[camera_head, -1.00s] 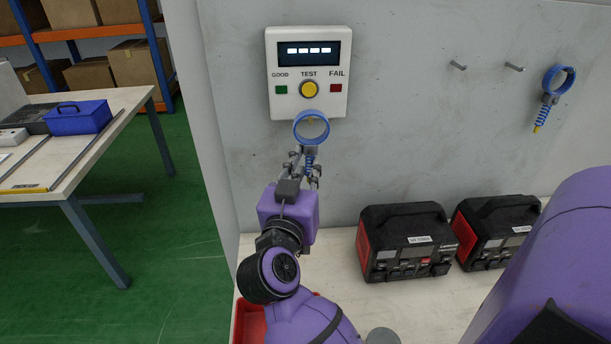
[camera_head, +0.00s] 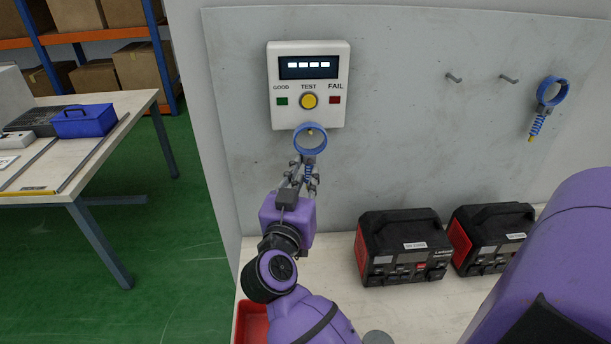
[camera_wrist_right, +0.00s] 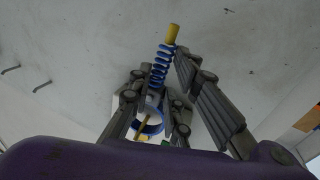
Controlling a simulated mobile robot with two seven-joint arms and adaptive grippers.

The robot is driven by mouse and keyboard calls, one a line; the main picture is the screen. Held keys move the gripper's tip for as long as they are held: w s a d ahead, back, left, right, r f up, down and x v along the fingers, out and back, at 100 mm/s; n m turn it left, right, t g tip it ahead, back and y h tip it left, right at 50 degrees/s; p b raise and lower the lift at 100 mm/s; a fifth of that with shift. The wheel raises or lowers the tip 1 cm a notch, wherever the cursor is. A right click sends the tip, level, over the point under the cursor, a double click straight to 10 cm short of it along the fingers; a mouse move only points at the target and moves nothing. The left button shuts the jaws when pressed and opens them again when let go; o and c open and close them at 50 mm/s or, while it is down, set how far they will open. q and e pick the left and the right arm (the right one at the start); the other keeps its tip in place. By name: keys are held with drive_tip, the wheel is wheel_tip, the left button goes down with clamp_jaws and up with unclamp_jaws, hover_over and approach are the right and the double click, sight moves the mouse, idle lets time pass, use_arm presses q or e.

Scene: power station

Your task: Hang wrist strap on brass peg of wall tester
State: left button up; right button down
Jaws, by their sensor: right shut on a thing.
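The wall tester (camera_head: 308,113) is a white box with a lit screen, a yellow button and GOOD and FAIL marks. The wrist strap, a blue ring (camera_head: 296,146) with a coiled cord, is in my right gripper (camera_head: 305,177), just below the tester. The gripper is shut on the cord below the ring. The brass peg (camera_head: 310,132) shows within the ring's opening; I cannot tell whether the ring is around it. The right wrist view shows the blue coil (camera_wrist_right: 161,68) with a yellow end between the fingers, and the peg (camera_wrist_right: 145,128) across the ring. My left gripper is out of view.
Another blue strap (camera_head: 552,92) hangs on the wall at the right, beside two bare pegs (camera_head: 508,79). Two black-and-red units (camera_head: 403,248) stand on the bench below. A red tray (camera_head: 251,322) lies near my arm. The wall between is clear.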

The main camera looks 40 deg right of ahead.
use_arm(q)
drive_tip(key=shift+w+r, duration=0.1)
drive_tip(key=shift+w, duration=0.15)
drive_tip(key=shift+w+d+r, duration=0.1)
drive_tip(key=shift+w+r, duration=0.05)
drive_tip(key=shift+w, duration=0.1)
use_arm(e)
drive_tip(key=c, duration=1.6)
unclamp_jaws()
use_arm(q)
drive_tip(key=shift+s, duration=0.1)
use_arm(e)
drive_tip(key=shift+o, duration=0.2)
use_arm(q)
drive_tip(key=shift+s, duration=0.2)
use_arm(e)
drive_tip(key=v, duration=1.2)
drive_tip(key=shift+f, duration=0.1)
